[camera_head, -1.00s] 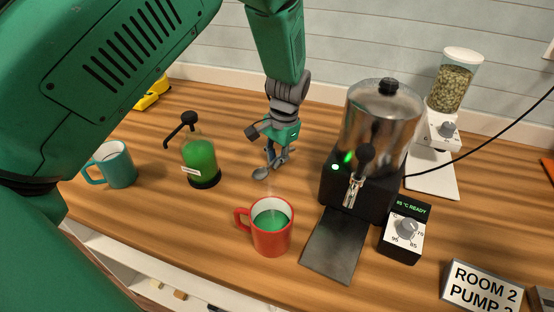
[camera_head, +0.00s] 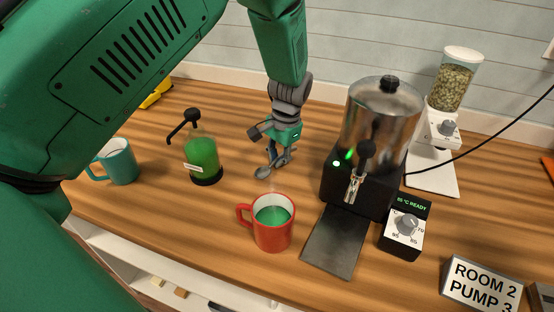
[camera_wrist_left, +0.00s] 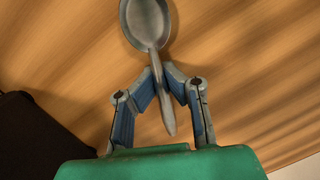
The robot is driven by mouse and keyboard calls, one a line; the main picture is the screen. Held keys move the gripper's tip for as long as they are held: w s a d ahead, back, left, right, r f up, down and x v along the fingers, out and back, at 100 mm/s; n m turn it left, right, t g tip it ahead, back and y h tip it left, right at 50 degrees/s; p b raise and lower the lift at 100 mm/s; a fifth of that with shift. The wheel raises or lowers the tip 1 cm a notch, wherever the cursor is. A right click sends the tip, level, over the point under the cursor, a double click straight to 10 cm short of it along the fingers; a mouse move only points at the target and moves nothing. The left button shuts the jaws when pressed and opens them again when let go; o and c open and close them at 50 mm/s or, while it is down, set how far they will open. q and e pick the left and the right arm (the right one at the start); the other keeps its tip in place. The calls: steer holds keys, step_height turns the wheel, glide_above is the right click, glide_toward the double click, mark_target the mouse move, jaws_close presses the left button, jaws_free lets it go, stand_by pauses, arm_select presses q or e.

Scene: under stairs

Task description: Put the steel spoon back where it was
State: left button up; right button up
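The steel spoon (camera_head: 263,172) is beyond the red mug (camera_head: 272,238), its bowl toward the mug's side; the left wrist view shows its bowl (camera_wrist_left: 147,20) and handle. My left gripper (camera_head: 279,160) comes down from above, its fingers closed around the handle. In the left wrist view the fingertips (camera_wrist_left: 162,74) meet the handle from both sides. The spoon is at or just above the wooden counter (camera_head: 160,215); I cannot tell if it touches. The red mug holds green liquid. My right gripper is not in view.
A steel dispenser (camera_head: 382,125) with a drip tray (camera_head: 338,242) and control box (camera_head: 404,232) stands right of my gripper. A green pump bottle (camera_head: 203,157) and teal mug (camera_head: 120,164) stand left. A grain hopper (camera_head: 455,85) is at back right, a sign (camera_head: 482,284) at front right.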

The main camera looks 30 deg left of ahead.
arm_select(q)
steer(key=o, duration=0.4)
steer(key=shift+s+d+f, duration=0.2)
steer(key=shift+s+f, duration=0.05)
steer(key=shift+f, duration=0.3)
steer(key=shift+w, duration=0.15)
steer(key=shift+a+r, duration=0.15)
steer(key=shift+w+r, duration=0.15)
step_height(320, 180, up, 12)
steer(key=w+d, duration=0.1)
steer(key=shift+w+f, duration=0.15)
steer(key=shift+f, duration=0.1)
